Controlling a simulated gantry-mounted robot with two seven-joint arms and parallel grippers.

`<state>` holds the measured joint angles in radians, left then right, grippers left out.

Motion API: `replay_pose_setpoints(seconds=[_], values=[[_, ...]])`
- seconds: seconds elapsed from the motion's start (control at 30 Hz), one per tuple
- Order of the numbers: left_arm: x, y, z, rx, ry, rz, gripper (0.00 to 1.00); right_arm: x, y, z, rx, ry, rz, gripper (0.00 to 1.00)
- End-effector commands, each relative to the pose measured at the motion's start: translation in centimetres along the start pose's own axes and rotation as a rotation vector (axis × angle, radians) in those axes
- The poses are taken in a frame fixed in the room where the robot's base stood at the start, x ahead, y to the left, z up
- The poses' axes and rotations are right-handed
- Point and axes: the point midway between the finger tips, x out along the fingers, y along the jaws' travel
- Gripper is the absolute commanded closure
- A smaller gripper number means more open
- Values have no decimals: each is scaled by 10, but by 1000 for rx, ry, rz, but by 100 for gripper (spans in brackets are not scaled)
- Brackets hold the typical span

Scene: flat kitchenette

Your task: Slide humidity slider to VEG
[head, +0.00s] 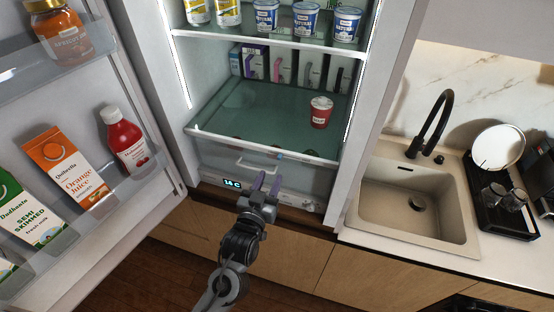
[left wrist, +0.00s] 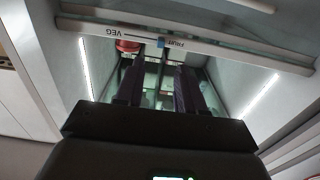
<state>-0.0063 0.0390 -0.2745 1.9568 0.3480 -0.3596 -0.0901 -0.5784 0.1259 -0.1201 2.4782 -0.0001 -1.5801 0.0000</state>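The humidity strip (left wrist: 215,48) runs across the top of the left wrist view with the words VEG and FRUIT, upside down. A small blue slider (left wrist: 160,43) sits on it, close beside FRUIT and apart from VEG. In the head view the strip is the front edge under the lowest glass shelf, and a small blue spot there looks like the slider (head: 279,156). My left gripper (head: 268,182) is in front of the clear drawer, below the strip. Its two dark purple fingers are apart with nothing between them, and they appear short of the slider. My right gripper is not in view.
The drawer handle (head: 257,164) and lit temperature display (head: 232,184) are near the gripper. A red cup (head: 321,112) stands on the glass shelf (head: 250,118). The open fridge door (head: 150,185) with bottles and cartons is at left; a sink (head: 415,200) is at right.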

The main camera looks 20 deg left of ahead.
Motion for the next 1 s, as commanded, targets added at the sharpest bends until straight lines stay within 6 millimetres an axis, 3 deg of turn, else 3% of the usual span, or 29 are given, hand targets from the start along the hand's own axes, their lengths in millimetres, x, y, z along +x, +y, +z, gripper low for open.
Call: replay_pose_setpoints(seconds=[0.2,0.43,0.9,1.0], values=[[37,0,-2,0,0,-1,62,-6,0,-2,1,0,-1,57],[65,0,-1,0,-1,-1,62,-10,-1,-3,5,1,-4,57],[75,0,0,-1,-1,0,62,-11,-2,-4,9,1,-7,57],[75,0,0,-1,-1,0,74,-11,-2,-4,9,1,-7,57]])
